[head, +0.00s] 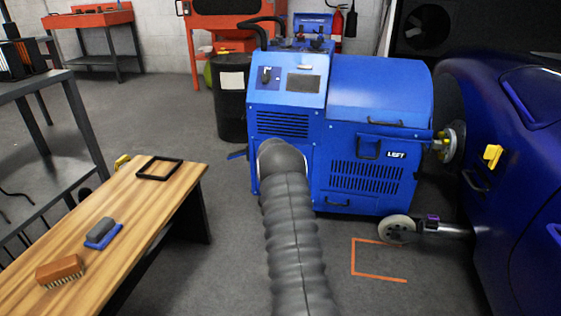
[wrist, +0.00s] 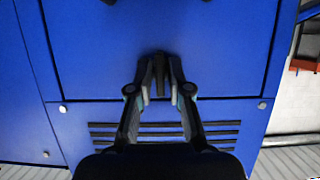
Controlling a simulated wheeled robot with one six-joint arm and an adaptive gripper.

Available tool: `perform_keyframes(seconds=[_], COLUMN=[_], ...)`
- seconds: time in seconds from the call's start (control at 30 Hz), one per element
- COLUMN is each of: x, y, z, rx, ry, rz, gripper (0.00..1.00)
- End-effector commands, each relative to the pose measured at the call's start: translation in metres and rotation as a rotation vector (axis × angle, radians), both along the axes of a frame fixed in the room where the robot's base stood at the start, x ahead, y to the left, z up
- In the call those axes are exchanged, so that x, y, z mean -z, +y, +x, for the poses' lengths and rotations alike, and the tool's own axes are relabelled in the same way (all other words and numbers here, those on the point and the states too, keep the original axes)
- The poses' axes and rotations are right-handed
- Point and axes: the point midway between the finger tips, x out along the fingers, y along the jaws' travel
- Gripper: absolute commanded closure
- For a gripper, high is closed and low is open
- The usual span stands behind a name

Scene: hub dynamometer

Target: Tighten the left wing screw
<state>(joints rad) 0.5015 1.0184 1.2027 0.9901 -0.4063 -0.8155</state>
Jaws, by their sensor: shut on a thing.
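In the wrist view my gripper (wrist: 159,84) points at a blue panel (wrist: 90,45) with dark slots below it. Its two fingers are closed in on a small dark upright piece between the tips, which looks like the wing screw (wrist: 158,68). The fingertips hide part of it, and I cannot tell how far it is screwed in. In the head view the blue dynamometer (head: 375,95) marked LEFT stands beside the blue car. I cannot make out the gripper or the screw there.
A grey ribbed hose or sleeve (head: 292,235) runs up the middle to the machine's front. A wooden bench (head: 150,215) with brushes and a black frame is at left. A small wheel (head: 397,229) sits near the car (head: 525,190). Floor between bench and sleeve is clear.

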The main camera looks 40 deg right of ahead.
Motion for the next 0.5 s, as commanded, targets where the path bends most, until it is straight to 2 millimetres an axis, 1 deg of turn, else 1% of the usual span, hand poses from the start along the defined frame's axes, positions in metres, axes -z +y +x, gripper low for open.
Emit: perform_keyframes(seconds=[0.03, 0.5], x=[0.0064, 0.0033], y=[-0.0012, -0.0019], z=[-0.0006, -0.0017], rx=[0.0, -0.001], ry=[-0.029, -0.259], rz=[0.022, 0.22], gripper=[1.0, 1.0])
